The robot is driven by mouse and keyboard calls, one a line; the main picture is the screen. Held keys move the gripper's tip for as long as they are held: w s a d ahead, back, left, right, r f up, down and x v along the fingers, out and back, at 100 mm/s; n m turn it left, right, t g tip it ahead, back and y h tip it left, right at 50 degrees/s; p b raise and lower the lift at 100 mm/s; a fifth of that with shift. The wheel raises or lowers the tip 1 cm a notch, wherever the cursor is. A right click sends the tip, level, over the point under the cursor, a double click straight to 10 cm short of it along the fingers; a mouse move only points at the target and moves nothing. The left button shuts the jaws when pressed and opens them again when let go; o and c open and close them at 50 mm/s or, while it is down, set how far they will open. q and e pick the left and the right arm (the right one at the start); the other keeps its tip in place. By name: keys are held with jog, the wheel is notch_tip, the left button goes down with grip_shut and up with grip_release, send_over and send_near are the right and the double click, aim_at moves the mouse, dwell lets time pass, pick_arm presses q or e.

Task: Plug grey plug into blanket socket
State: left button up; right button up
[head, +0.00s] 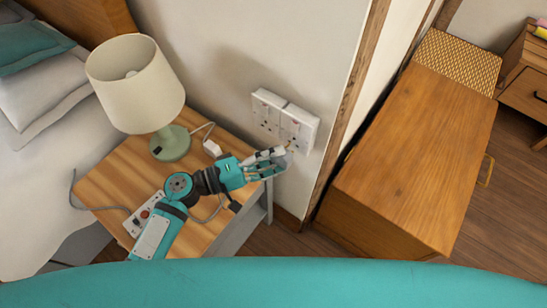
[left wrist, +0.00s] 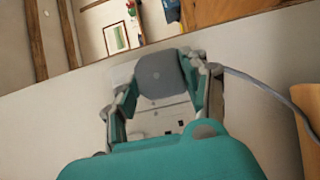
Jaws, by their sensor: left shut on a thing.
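The grey plug (left wrist: 162,77) is between the fingers of my left gripper (left wrist: 160,92), which is shut on it. A grey cable runs off to the right in the left wrist view. In the head view my left gripper (head: 280,158) is at the wall, just below the right part of the white double wall socket (head: 285,120). The white socket plate also shows between my fingers in the left wrist view (left wrist: 165,118). I cannot tell whether the plug touches the socket. No label shows which socket is the blanket one. My right gripper is not in view.
A wooden nightstand (head: 105,182) is under my left arm. It carries a lamp (head: 137,85), a white plug (head: 212,148) and a white unit with a red switch (head: 137,222). A dark plug (head: 234,206) is near its right edge. A wooden cabinet (head: 420,150) stands right.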

pick_arm(q)
jog(key=shift+w+d+b, duration=0.3)
jog(key=shift+w+d, duration=0.2)
jog(key=shift+w, duration=0.2)
jog(key=shift+w+d+b, duration=0.25)
jog(key=shift+w+d, duration=0.2)
jog(key=shift+w, duration=0.2)
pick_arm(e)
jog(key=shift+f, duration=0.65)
pick_arm(q)
jog(key=o, duration=1)
jog(key=shift+o, duration=0.2)
jog(key=v, duration=0.8)
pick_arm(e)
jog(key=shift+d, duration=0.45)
pick_arm(q)
jog(key=shift+c, duration=0.4)
